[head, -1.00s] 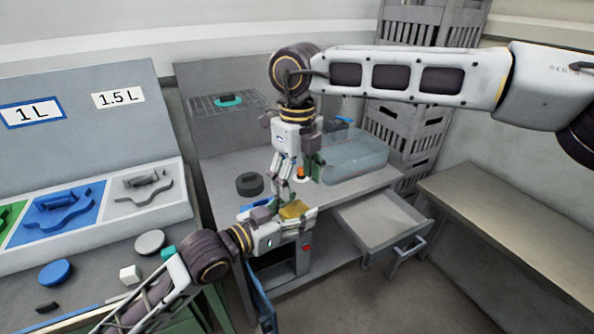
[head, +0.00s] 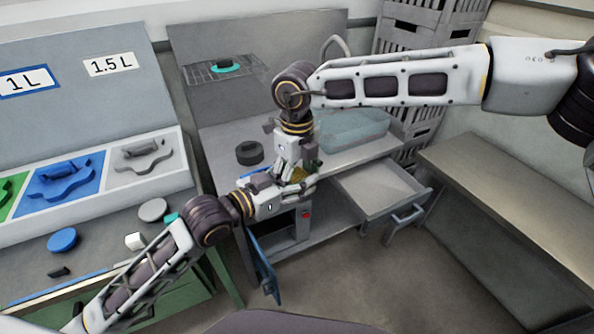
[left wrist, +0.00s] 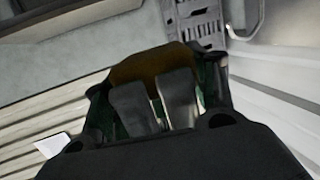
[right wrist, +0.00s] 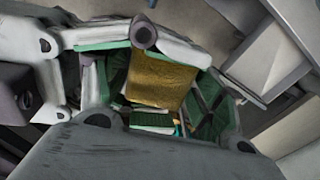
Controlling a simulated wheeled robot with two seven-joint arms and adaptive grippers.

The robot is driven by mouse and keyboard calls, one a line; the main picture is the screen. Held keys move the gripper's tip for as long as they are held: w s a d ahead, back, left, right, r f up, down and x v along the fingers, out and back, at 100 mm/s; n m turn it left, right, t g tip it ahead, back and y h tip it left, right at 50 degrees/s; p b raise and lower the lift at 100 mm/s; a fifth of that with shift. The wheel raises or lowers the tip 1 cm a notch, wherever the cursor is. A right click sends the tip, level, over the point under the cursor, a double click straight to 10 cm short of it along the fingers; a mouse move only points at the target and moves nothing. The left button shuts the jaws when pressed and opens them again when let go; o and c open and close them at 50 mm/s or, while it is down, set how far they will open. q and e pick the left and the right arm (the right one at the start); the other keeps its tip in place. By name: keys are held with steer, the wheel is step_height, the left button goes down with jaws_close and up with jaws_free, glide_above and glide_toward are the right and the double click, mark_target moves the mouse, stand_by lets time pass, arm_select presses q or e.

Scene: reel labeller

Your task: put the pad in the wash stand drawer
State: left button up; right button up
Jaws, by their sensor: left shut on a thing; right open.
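The pad (head: 299,174) is a small golden-yellow block, partly covered by my grippers in the head view. It fills the middle of the right wrist view (right wrist: 160,78) and shows dark brown in the left wrist view (left wrist: 150,66). My left gripper (head: 290,188) is shut on it and holds it in the air in front of the wash stand (head: 215,160). My right gripper (head: 298,168) is open above the pad, its fingers on either side of it; contact cannot be told. The wash stand drawer (head: 372,207) stands pulled open, right of the grippers, and looks empty.
A clear basin (head: 355,130) and a dark round reel (head: 249,153) are on the wash stand top. A blue door (head: 262,268) hangs open below. A bench (head: 510,150) stands at the right, crates (head: 425,35) behind. Floor in front of the drawer is clear.

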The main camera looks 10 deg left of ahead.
steer(key=c, duration=0.7)
arm_select(q)
steer(key=o, duration=1)
arm_select(e)
steer(key=shift+c, duration=0.4)
